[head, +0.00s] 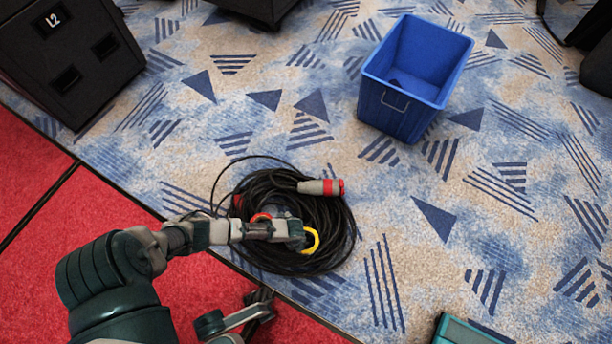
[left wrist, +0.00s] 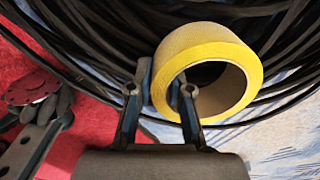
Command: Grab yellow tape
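A roll of yellow tape (head: 313,241) is at the right-hand part of a coil of black cable. In the left wrist view the yellow tape (left wrist: 246,60) is a tilted ring with a hollow middle. My left gripper (head: 300,235) reaches over the coil from the left. In the left wrist view its fingers (left wrist: 162,88) are close together with the near-left wall of the roll between them, one finger outside the ring and one at its hole. Contact appears on both sides. Whether the roll is clear of the cables cannot be told. My right gripper is not in view.
The black cable coil (head: 335,245) lies on patterned carpet, with a grey and red plug (head: 321,187) on top. A small orange-red ring (head: 260,216) shows beside my left gripper. A blue bin (head: 393,113) stands behind; a black case (head: 75,65) stands at upper left.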

